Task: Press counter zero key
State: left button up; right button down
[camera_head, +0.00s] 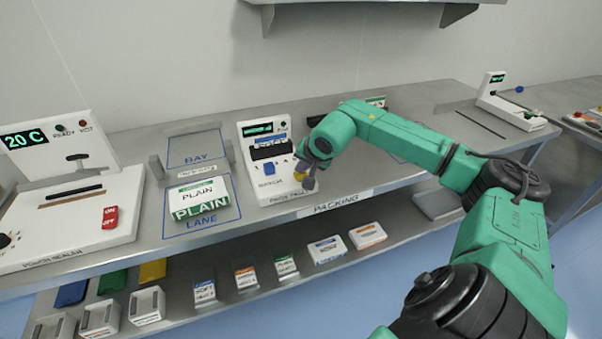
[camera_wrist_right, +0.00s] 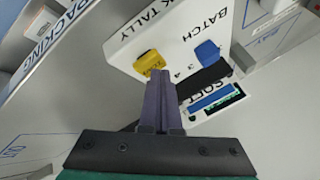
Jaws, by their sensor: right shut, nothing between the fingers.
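The white counter unit (camera_head: 255,150) stands on the bench with a lit green display (camera_head: 258,129) and a dark window below it. A blue key (camera_head: 269,169) sits on its lower front. A yellow key (camera_head: 299,175) is partly behind my right gripper (camera_head: 309,184). The wrist view shows the yellow key (camera_wrist_right: 148,62) and the blue key (camera_wrist_right: 208,52), with BATCH lettering by the blue one. My right gripper (camera_wrist_right: 160,72) is shut and empty, its tips right at the yellow key's edge; I cannot tell whether they touch. My left gripper is out of view.
A PLAIN pack (camera_head: 199,197) lies in the marked lane left of the unit. A white sealer (camera_head: 70,205) with a red switch (camera_head: 110,216) stands further left. Packs (camera_head: 246,277) and bins lie on the lower shelf. The bench's front edge is close to my right gripper.

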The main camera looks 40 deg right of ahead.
aim_at(301, 175)
jog(key=shift+f, duration=0.35)
jog(key=shift+r, duration=0.1)
dwell(0.3)
jog(key=shift+r+p, duration=0.6)
jog(key=shift+r, duration=0.55)
jog(key=shift+r, duration=0.15)
notch_tip(301, 175, up, 5)
jog(key=p, duration=0.3)
jog(key=shift+p, duration=0.35)
